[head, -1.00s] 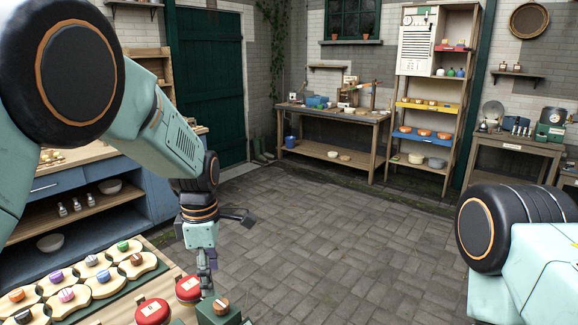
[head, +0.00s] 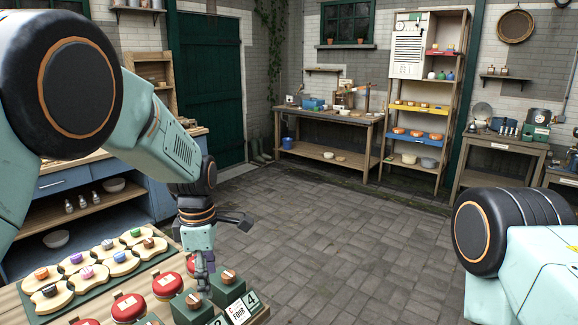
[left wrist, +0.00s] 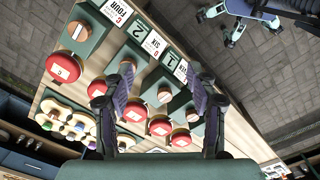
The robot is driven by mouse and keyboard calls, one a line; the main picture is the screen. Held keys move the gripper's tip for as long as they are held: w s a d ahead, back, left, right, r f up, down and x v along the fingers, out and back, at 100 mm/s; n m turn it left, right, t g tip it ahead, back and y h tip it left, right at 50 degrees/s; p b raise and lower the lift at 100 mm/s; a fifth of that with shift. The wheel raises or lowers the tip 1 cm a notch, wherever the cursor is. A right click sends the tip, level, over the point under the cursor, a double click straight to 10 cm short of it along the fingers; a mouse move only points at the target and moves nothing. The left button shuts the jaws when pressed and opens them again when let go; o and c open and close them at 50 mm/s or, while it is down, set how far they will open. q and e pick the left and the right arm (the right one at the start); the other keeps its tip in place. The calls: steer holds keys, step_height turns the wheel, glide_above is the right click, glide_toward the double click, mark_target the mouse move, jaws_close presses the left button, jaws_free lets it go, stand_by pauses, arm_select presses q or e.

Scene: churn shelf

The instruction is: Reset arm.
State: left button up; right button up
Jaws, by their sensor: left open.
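My left arm comes in from the left in the head view, bent downward. Its gripper (head: 205,268) hangs over the right part of a wooden table, above the red round pieces and green blocks. In the left wrist view the left gripper (left wrist: 160,98) has its two fingers spread apart with nothing between them. Beneath it are several red round pieces (left wrist: 62,68) and green blocks with wooden knobs (left wrist: 80,32). My right arm shows at the right edge of the head view; its gripper is out of view.
Wooden pieces with coloured knobs (head: 88,268) sit on a green board at the table's left. Number cards (head: 243,307) lie near its right edge. A blue cabinet (head: 65,184) stands behind. A shelf (head: 443,105) and workbench (head: 330,118) stand across open paved floor (head: 340,235).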

arm_select(q)
steer(key=s+a+f+m+b, duration=0.2)
steer(key=s+f+m+b, duration=0.3)
steer(key=f, duration=0.8)
steer(key=s+a+f+m+b, duration=0.25)
steer(key=s+f, duration=0.55)
steer(key=f, duration=0.6)
steer(key=s+f+m+b, duration=0.4)
steer(key=s+f, duration=0.3)
steer(key=s, duration=0.5)
steer(key=s+a+f+m+b, duration=0.1)
steer(key=s+f+m+b, duration=0.4)
steer(key=s, duration=0.8)
step_height(320, 180, down, 2)
steer(key=shift+a+f+m, duration=0.15)
steer(key=shift+a+m, duration=0.15)
steer(key=shift+m, duration=0.95)
